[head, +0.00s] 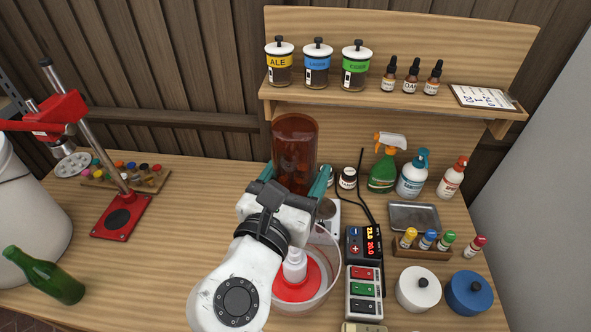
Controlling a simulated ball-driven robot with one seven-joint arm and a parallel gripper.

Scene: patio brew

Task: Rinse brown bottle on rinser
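The brown bottle (296,145) is a translucent amber cylinder near the middle of the head view. Its broad end is at the top, and no neck is visible. My gripper (298,177) has teal fingers on either side of the bottle's lower visible part and appears shut on it. My wrist hides what is below. The rinser (296,285) is a red base with a white nozzle in a clear bowl, nearer than the bottle and partly covered by my arm. The bottle appears beyond the nozzle; its height above the table is hard to tell.
A green bottle (45,275) leans at the left beside a white bucket (30,200). A red bench capper (120,215) stands near it. A temperature controller (363,245) and switch box (363,292) sit right of the rinser. A shelf (390,108) with jars overhangs the back.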

